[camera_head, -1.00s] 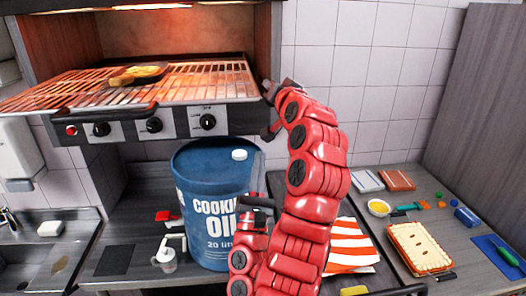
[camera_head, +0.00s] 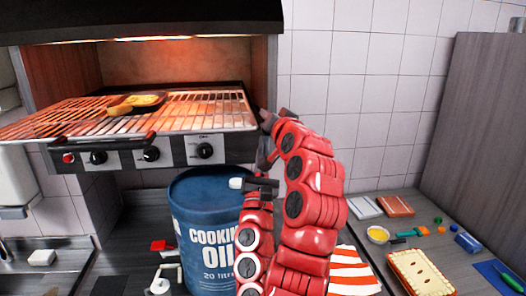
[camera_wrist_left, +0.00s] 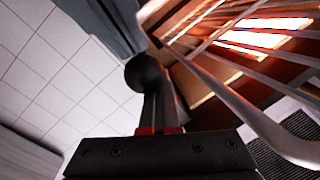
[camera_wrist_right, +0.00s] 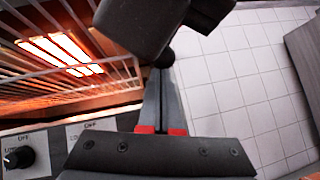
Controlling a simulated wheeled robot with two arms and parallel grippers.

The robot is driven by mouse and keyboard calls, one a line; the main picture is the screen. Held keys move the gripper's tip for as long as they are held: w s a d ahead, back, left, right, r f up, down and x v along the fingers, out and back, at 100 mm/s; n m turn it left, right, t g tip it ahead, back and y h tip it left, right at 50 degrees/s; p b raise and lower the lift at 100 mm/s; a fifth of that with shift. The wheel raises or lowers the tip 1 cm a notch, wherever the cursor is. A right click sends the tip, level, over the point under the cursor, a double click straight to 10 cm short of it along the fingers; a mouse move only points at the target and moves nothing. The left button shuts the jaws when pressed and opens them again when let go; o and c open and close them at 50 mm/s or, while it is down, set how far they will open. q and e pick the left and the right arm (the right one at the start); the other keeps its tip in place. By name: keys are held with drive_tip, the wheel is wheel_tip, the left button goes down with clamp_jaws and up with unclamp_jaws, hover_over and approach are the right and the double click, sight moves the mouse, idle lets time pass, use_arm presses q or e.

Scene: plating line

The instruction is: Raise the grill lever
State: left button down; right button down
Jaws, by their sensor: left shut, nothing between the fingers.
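The grill (camera_head: 205,149) is on the left under a hood. A dark round knob (camera_wrist_left: 143,73), apparently the grill lever's, shows at my left fingertips in the left wrist view. The lever is mostly hidden in the head view. My left gripper (camera_head: 267,117) is at the grill's front right corner, shut with nothing between its fingers. My right gripper (camera_head: 264,160) is just below it, pointing up. In the right wrist view its fingers (camera_wrist_right: 163,85) lie together below a dark block; I cannot tell whether they touch anything.
A blue cooking oil drum (camera_head: 205,215) stands below the grill, close to my right arm. A pan of food (camera_head: 145,100) rests on the grate. Tiled wall is behind.

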use_arm(q)
drive_tip(key=shift+f, duration=0.15)
use_arm(e)
drive_tip(key=shift+d+r, duration=0.15)
drive_tip(key=shift+r, duration=0.15)
